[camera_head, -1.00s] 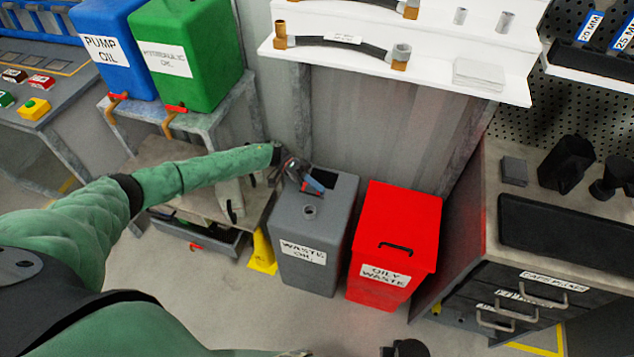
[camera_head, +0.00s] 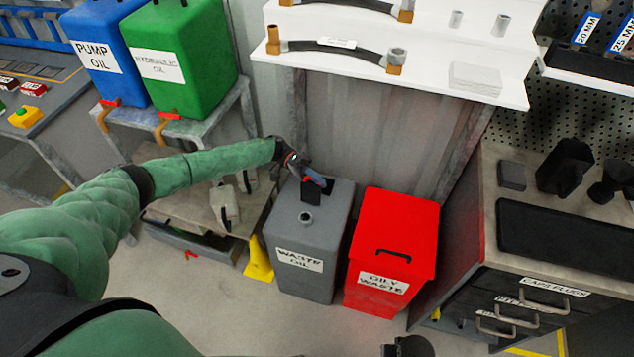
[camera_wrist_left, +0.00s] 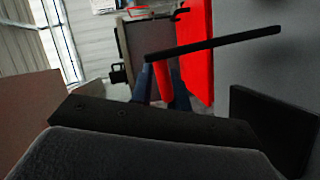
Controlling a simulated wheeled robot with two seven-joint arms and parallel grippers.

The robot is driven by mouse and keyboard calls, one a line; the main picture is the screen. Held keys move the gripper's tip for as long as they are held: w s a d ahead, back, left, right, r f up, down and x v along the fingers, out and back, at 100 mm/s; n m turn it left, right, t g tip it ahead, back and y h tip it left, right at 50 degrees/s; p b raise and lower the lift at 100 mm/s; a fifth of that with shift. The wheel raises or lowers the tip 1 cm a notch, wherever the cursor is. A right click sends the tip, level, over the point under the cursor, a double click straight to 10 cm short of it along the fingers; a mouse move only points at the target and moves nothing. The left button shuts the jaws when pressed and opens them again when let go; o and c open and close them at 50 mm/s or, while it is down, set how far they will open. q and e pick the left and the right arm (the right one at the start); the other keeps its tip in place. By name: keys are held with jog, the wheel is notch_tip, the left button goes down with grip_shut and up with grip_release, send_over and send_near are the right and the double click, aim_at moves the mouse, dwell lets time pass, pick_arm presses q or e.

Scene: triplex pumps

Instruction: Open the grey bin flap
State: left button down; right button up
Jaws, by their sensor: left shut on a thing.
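The grey bin (camera_head: 327,222), labelled WASTE OIL, stands upright on the floor. Its dark flap (camera_head: 311,194) stands raised at the top, with part of the dark opening showing behind it. My left gripper (camera_head: 314,178) is at the flap's upper edge and is shut on it. The left wrist view shows dark plates and a dark bar close up; which of them is the flap is hard to tell. A dark shape at the bottom edge of the head view may be part of my right gripper; its jaws cannot be made out.
A red OILY WASTE bin (camera_head: 397,235) stands close to the right of the grey bin. A white shelf (camera_head: 430,65) hangs above and behind. A yellow floor sign (camera_head: 259,262) is at the left. A bench with drawers (camera_head: 535,265) is at the right.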

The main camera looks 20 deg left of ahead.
pick_arm(q)
jog(key=shift+w+f, duration=0.1)
jog(key=shift+f, duration=0.1)
pick_arm(e)
jog(key=shift+r, duration=0.1)
pick_arm(q)
jog(key=c, duration=1.5)
grip_release()
jog(key=shift+a, duration=0.1)
